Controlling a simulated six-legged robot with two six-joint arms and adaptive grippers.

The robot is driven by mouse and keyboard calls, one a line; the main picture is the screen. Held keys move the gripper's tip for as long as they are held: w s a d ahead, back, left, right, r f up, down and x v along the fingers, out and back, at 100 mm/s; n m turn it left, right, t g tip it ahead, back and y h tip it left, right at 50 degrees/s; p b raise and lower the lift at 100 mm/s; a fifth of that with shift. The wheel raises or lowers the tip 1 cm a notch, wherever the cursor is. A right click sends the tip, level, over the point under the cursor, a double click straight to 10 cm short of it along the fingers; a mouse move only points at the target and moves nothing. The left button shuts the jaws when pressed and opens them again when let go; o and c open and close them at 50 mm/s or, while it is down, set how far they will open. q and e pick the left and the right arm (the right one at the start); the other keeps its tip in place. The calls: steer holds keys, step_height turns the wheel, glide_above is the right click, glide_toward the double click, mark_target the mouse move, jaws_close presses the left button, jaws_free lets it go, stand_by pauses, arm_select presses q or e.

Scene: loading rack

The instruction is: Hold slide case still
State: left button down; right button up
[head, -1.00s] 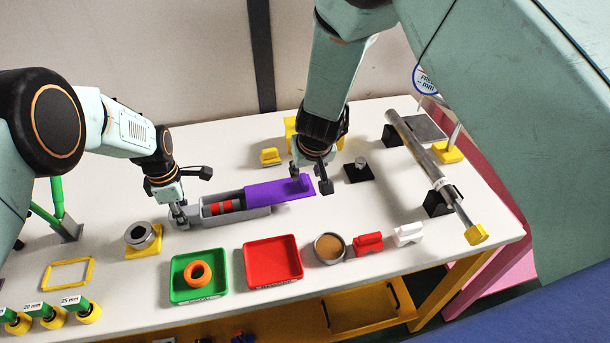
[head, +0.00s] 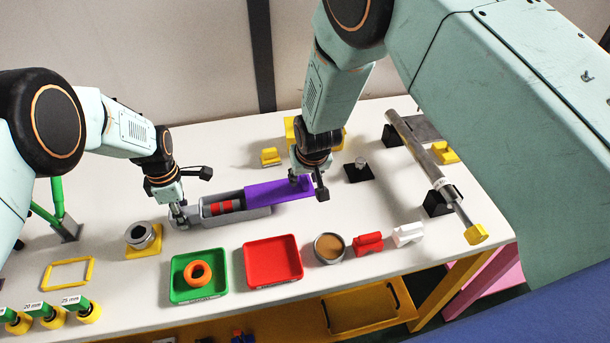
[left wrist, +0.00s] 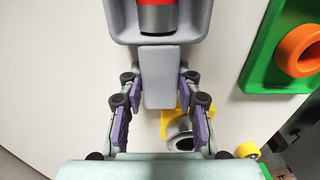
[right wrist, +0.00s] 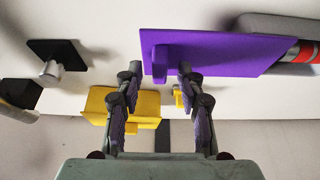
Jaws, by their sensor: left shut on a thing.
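The slide case is a long grey box (head: 245,214) with a purple sliding lid (head: 272,193) pulled to the right. A red-and-grey cylinder (head: 222,207) shows in its uncovered left part. My left gripper (head: 180,214) is shut on the grey end tab (left wrist: 160,85) of the case, which lies between its fingers in the left wrist view. My right gripper (head: 306,186) is at the lid's right end. In the right wrist view its fingers (right wrist: 158,78) stand apart on either side of the lid's purple upright grip (right wrist: 160,66), with gaps showing.
A green tray (head: 176,279) with an orange ring (head: 197,273) and a red tray (head: 272,275) lie in front of the case. A metal ring on a yellow base (head: 142,240) stands left. A black base with a peg (head: 358,172) is right of my right gripper.

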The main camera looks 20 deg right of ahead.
stand_by(0.3)
jaws_close()
stand_by(0.6)
